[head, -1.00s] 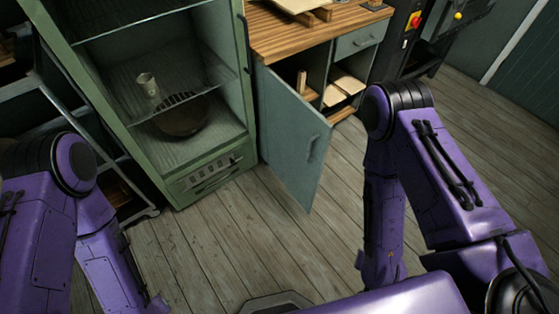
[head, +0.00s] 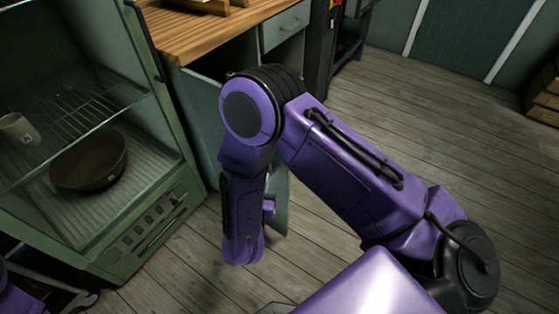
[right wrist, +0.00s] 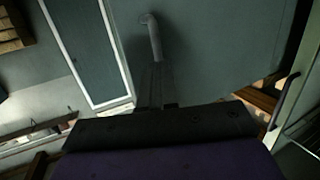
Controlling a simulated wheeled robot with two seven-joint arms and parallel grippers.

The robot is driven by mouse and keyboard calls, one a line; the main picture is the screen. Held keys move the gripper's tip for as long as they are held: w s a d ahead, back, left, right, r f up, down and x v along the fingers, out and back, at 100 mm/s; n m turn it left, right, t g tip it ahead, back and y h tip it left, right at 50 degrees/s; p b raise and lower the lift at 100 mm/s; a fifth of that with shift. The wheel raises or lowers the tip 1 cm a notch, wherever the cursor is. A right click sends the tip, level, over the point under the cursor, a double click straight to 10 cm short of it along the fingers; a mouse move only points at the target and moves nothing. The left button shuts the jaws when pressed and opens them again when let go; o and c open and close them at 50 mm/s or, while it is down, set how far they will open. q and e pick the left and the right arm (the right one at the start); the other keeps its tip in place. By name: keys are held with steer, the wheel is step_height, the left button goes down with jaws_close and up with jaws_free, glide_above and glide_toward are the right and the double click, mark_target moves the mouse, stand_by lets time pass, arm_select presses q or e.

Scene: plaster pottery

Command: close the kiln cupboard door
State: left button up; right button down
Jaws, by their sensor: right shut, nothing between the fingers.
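The grey-blue cupboard door (head: 280,203) under the wooden worktop stands open, mostly hidden behind my right arm in the head view. In the right wrist view the door panel (right wrist: 220,45) fills the upper middle, with its curved handle (right wrist: 153,38) showing. My right gripper (right wrist: 157,85) is shut and empty, pointing at the panel just below the handle in that view. It is dark there, and I cannot tell whether it touches the door. In the head view my forearm hides this gripper. My left gripper is out of view.
The green kiln cabinet (head: 160,217) stands open at the left, with a bowl (head: 90,162) and a cup (head: 17,129) on its shelves. The wooden worktop (head: 195,38) is behind my right arm. The plank floor (head: 440,130) to the right is clear.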

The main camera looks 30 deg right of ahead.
mark_target(281, 173)
steer(key=s+a+f+m+g+h+b, duration=0.3)
steer(key=s+a+m+g+h+b, duration=0.15)
steer(key=a+h+b, duration=0.2)
arm_select(q)
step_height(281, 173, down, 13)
steer(key=b, duration=0.2)
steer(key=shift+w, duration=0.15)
arm_select(e)
steer(key=shift+m+g+y, duration=0.35)
steer(key=shift+y, duration=0.1)
steer(key=x, duration=1.4)
steer(key=shift+w+a+r, duration=0.1)
steer(key=shift+w+r, duration=0.1)
steer(key=shift+w, duration=0.2)
steer(key=shift+w, duration=0.1)
